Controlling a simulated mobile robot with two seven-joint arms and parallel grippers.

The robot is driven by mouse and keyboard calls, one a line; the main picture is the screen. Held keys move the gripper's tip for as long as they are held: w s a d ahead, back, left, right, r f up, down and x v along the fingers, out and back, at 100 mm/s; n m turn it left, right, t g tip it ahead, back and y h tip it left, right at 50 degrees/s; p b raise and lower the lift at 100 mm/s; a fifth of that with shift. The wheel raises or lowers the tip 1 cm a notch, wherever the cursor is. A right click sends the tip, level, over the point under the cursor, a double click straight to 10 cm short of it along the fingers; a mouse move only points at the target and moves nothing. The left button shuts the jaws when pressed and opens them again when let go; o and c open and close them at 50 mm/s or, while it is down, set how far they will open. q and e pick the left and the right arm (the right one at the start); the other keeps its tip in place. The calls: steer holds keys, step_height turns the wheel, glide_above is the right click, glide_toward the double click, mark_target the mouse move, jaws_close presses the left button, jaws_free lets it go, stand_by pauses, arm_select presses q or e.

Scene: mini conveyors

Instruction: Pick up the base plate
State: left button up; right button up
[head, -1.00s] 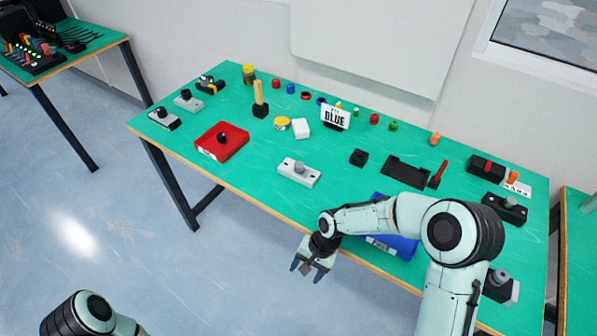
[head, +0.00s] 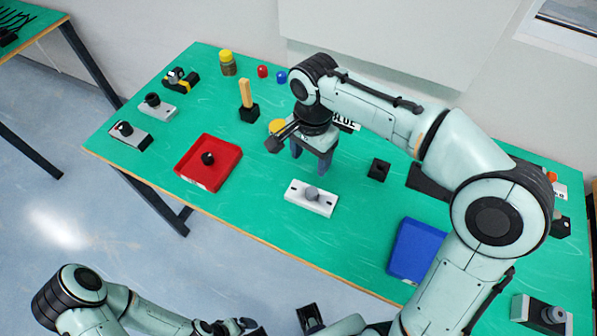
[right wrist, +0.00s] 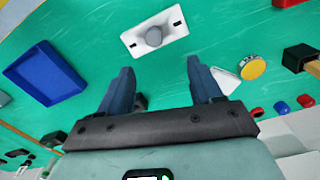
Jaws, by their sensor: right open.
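A pale plate (head: 325,207) with dark slots and a grey knob on top lies near the front middle of the table; I take it as the base plate. It also shows in the right wrist view (right wrist: 133,41). My right gripper (head: 309,163) hangs above the table behind this plate, open and empty, fingers pointing down. In the right wrist view the open fingers (right wrist: 160,68) point toward the plate, with a gap between. My left arm shows at the bottom left; dark parts at its end (head: 247,326) are cut off and its jaws are unclear.
A red tray (head: 188,173) with a black knob lies left of the plate, a blue tray (head: 417,250) right. A yellow disc (right wrist: 253,67) and a white block (right wrist: 226,79) lie near my right fingers. A small black block (head: 379,169) stands right of the gripper.

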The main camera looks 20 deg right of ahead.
steer(key=b, duration=0.1)
glide_above(312, 191)
steer(key=f, duration=0.7)
steer(key=shift+w+a, duration=0.2)
steer(key=shift+w, duration=0.05)
steer(key=shift+f, duration=0.5)
steer(key=f, duration=0.5)
steer(key=shift+s+d, duration=0.2)
steer(key=shift+s, duration=0.05)
arm_select(q)
steer(key=shift+s+f, duration=0.45)
steer(key=shift+f, duration=0.35)
arm_select(e)
steer(key=shift+c, duration=0.4)
jaws_close()
steer(key=shift+r, duration=0.1)
